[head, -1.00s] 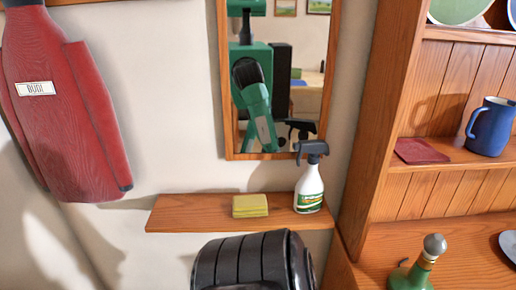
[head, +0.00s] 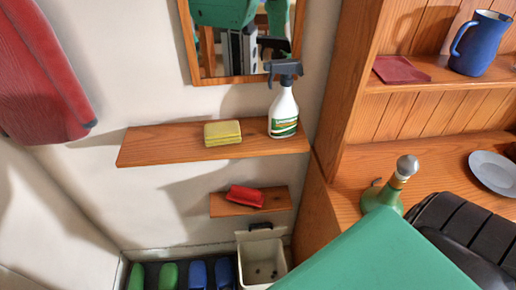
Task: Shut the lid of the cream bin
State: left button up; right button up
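The cream bin (head: 255,270) stands low at the bottom of the head view, against the wall. I look down into its open top and see a few small dark marks inside. Its lid (head: 260,234) appears raised at the back, against the wall, with a dark slot or handle on it. Part of the bin's right side is close to the green part of my own arm, and its base is cut off by the frame.
A small shelf with a red object (head: 245,196) hangs above the bin. A longer shelf (head: 160,147) holds a yellow sponge (head: 222,132) and spray bottle (head: 284,110). Green boots (head: 168,275) and blue boots (head: 197,274) stand left. A wooden dresser (head: 335,150) stands right, bearing a green bottle (head: 385,193).

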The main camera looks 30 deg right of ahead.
aim_at(272, 232)
jog(key=z, duration=1.05)
